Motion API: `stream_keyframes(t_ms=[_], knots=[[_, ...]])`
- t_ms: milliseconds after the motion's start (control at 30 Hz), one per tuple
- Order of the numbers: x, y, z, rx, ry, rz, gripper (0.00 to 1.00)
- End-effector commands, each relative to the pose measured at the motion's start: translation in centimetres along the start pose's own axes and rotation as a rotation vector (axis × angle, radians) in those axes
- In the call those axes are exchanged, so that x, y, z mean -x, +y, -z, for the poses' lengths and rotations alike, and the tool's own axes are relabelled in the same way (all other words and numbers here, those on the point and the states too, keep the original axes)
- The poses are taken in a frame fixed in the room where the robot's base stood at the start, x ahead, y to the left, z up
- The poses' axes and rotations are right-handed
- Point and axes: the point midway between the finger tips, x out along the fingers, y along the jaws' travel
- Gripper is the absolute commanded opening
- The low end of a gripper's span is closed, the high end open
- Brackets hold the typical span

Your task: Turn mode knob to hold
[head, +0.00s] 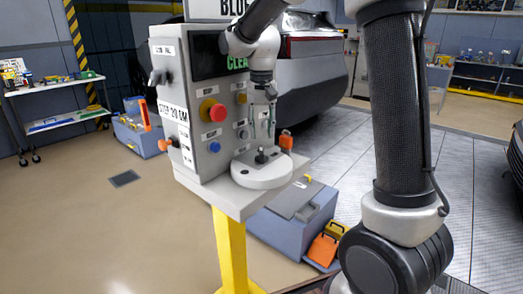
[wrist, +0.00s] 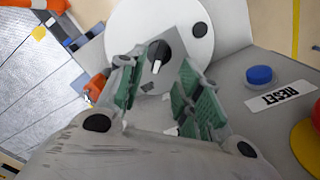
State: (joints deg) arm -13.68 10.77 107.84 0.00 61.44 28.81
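A black knob (wrist: 160,57) with a white pointer line sits on a round white base (wrist: 120,22) in the wrist view. In the head view the black knob (head: 261,156) stands on the base (head: 262,178) at the front of the grey control panel. No mode or hold marking is legible, so I cannot confirm which setting it points to. My gripper (head: 262,128) points down above the base. In the wrist view its green-padded fingers (wrist: 162,90) are apart, with the knob showing in the gap beyond them. Nothing is between the pads.
The panel (head: 190,75) carries a red button (head: 212,110) on a yellow ring, a blue button (head: 214,147) and other small controls close to my gripper. A blue toolbox (head: 285,225) stands below. A silver car (head: 312,75) is behind.

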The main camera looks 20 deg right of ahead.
Motion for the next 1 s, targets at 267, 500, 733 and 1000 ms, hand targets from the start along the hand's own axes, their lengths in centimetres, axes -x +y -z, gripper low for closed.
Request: stream_keyframes(t_ms=[267, 500, 733, 1000], knots=[[-5.5, 0.0, -0.1, 0.001, -0.002, -0.001, 0.35], [-7.3, 0.0, 0.0, 0.002, 0.001, 0.0, 0.35], [-7.4, 0.0, 0.0, 0.002, 0.001, 0.001, 0.35], [-7.4, 0.0, 0.0, 0.002, 0.001, 0.001, 0.0]])
